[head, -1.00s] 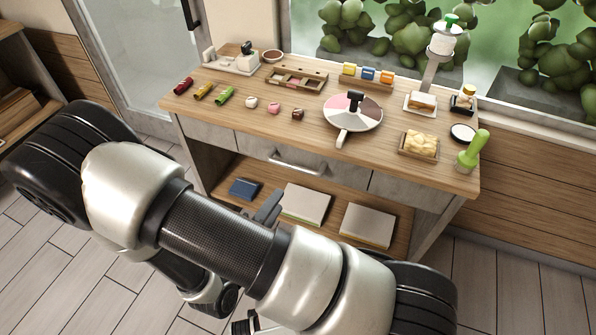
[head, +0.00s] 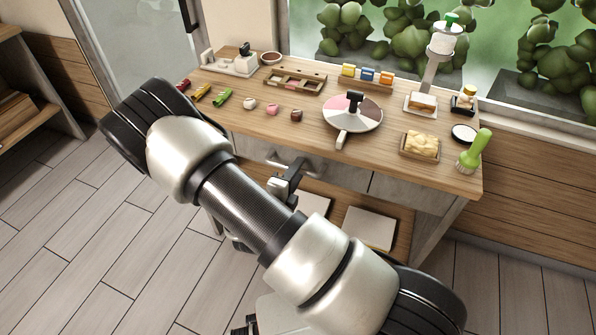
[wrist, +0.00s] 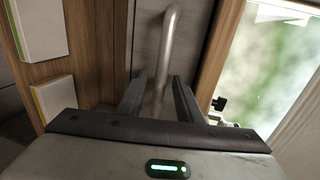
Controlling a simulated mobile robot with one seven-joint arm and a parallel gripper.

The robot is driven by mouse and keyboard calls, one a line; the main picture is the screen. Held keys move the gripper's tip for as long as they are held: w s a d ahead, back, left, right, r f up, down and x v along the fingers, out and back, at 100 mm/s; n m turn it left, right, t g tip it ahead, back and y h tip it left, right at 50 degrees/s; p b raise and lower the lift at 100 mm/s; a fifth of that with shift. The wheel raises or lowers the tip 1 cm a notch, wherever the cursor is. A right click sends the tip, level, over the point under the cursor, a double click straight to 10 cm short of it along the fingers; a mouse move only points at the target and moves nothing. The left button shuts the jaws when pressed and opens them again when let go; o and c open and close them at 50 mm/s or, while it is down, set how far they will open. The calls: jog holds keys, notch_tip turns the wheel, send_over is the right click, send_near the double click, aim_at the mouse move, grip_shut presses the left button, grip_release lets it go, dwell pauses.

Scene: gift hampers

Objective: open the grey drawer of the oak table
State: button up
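The oak table (head: 310,125) stands ahead, its grey drawer (head: 252,147) below the top. The drawer front looks flush with the table; my arm hides part of it. Its metal bar handle (head: 273,158) is partly covered by my gripper (head: 290,174) in the head view. In the wrist view the handle (wrist: 170,45) runs down between the two dark fingers of my gripper (wrist: 158,88), against the grey drawer front (wrist: 144,40). The fingers are apart, with gaps visible on both sides of the bar.
The tabletop holds a round pink-and-white board (head: 352,113), a green brush (head: 474,152), a tray of yellow pieces (head: 420,144) and several small items. Boxes (head: 369,228) lie on the lower shelf. The tiled floor (head: 100,235) at left is clear.

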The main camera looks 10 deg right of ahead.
jog(key=shift+w+d+f, duration=0.1)
jog(key=shift+w+d, duration=0.25)
jog(key=shift+w, duration=0.1)
grip_shut()
jog(key=shift+s+a, duration=0.1)
jog(key=s+f+p+v, duration=0.1)
jog(key=f+p+v, duration=0.2)
jog(key=v, duration=1.7)
jog(key=shift+s+a+f, duration=0.2)
jog(key=shift+a+f, duration=0.2)
jog(key=shift+f, duration=0.2)
grip_release()
